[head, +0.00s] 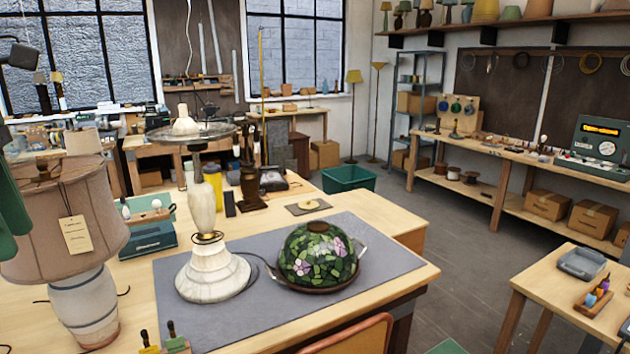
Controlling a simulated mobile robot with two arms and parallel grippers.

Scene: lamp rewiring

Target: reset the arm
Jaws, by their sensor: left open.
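My left gripper (10,212) shows only in part, as dark green pieces at the left edge of the head view. It is open, and I see nothing held in it. It overlaps the left side of a pinkish-brown fabric lampshade (75,215) with a paper tag, on a white striped lamp base (85,305). The rest of the arm is cut off by the picture edge. My right gripper is not in view.
A grey mat (345,295) covers the bench's middle. On it stand a pale stone lamp (212,275) and a domed floral stained-glass shade (318,258). A teal box (148,240) stands behind the tagged lamp. Screwdrivers (175,340) show at the near edge. The floor (450,240) at right is clear.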

